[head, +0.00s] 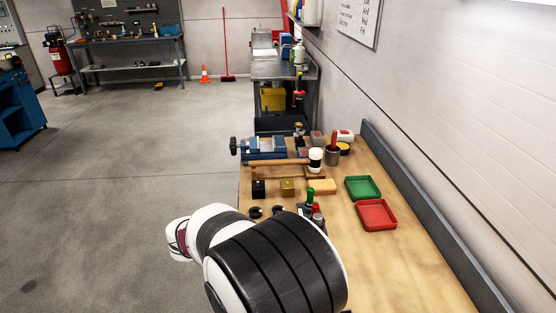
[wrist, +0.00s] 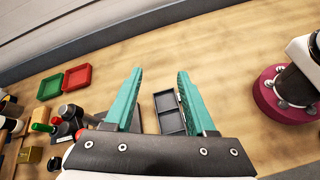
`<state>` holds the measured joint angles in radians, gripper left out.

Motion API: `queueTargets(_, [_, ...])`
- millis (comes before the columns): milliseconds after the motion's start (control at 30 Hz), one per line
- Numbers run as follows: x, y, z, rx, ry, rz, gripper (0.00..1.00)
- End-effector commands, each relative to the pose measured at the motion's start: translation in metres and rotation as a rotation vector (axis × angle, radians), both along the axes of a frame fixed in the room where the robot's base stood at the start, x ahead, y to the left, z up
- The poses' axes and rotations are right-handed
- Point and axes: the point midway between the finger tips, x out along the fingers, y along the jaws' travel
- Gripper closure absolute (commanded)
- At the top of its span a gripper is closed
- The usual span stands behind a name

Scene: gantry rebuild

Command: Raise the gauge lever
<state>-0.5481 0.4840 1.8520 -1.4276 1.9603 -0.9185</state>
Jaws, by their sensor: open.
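A small fixture with upright handles stands on the bench, partly hidden behind my arm in the head view. It has a green handle (head: 310,195) and a red knob (head: 316,208). In the wrist view the same green handle (wrist: 42,128) shows at the lower left, beside dark round-topped parts (wrist: 70,111). I cannot tell which part is the gauge lever. My gripper (wrist: 160,72) is open and empty, its teal fingers apart above the bench, to the right of the fixture. In the head view my gripper is hidden.
A dark compartment tray (wrist: 170,112) lies beneath my fingers. A green tray (head: 362,187) and a red tray (head: 376,214) sit near the wall. A blue vise (head: 264,147) and a tan block (head: 322,186) are farther back. Bare wood lies right of the red tray in the wrist view.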

Motion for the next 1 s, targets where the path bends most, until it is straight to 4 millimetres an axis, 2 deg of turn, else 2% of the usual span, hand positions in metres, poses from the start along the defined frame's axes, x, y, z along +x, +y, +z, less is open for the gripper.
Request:
queueTargets(33, [0.027, 0.025, -0.011, -0.121, 0.076, 0.149, 0.44])
queueTargets(100, [0.058, 0.062, -0.023, -0.289, 0.156, 0.335, 0.44])
queueTargets(133, [0.067, 0.077, -0.029, -0.35, 0.18, 0.397, 0.44])
queueTargets(233, [0.083, 0.115, -0.043, -0.496, 0.229, 0.533, 0.44])
queueTargets(333, [0.089, 0.129, -0.049, -0.557, 0.246, 0.587, 0.44])
queueTargets(467, [0.098, 0.112, -0.049, -0.565, 0.249, 0.59, 0.44])
queueTargets(800, [0.138, 0.025, -0.049, -0.562, 0.249, 0.586, 0.44])
queueTargets(1000, [0.152, -0.003, -0.049, -0.561, 0.247, 0.588, 0.44])
